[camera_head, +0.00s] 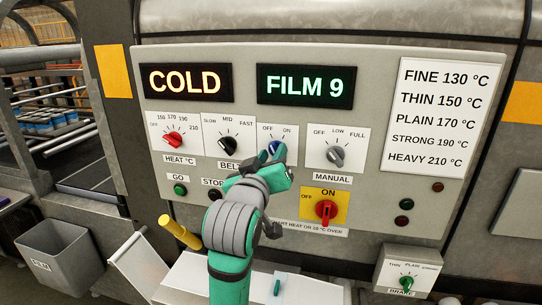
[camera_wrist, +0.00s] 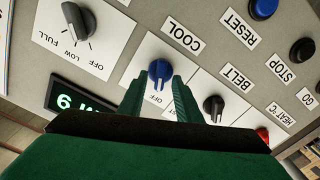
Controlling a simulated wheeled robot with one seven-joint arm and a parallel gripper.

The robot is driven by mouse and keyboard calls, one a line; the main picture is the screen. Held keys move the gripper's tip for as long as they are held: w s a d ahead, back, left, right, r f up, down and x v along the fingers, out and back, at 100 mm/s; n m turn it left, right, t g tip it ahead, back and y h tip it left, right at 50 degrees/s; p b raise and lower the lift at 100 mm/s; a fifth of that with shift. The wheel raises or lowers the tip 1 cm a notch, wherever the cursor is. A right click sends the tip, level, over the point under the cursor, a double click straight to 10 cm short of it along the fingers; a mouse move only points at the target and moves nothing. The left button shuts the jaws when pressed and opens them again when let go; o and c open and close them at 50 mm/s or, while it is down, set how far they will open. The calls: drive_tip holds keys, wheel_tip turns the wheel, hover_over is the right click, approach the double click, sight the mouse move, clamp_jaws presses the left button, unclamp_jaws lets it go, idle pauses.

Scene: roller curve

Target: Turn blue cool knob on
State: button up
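The blue COOL knob (camera_wrist: 160,69) is on a white plate marked OFF and ON. In the head view the blue knob (camera_head: 273,147) is partly hidden by my gripper (camera_head: 277,162). In the wrist view, which is upside down, my gripper (camera_wrist: 158,83) is open. Its two green fingers reach to either side of the knob's lower edge, with a gap between them. I cannot tell whether they touch the knob. Which mark the knob points at is not clear.
The black BELT knob (camera_head: 228,145) is left of it and the grey MANUAL knob (camera_head: 335,155) right. Below are a red switch (camera_head: 326,209) on a yellow plate and a green GO button (camera_head: 180,190). Lit signs read COLD (camera_head: 186,81) and FILM 9 (camera_head: 305,87).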

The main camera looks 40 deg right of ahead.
clamp_jaws()
drive_tip(key=shift+m, duration=1)
drive_tip(key=m, duration=0.7)
drive_tip(key=shift+s+d+m, duration=0.15)
drive_tip(key=shift+s+m, duration=0.05)
drive_tip(key=shift+m, duration=0.2)
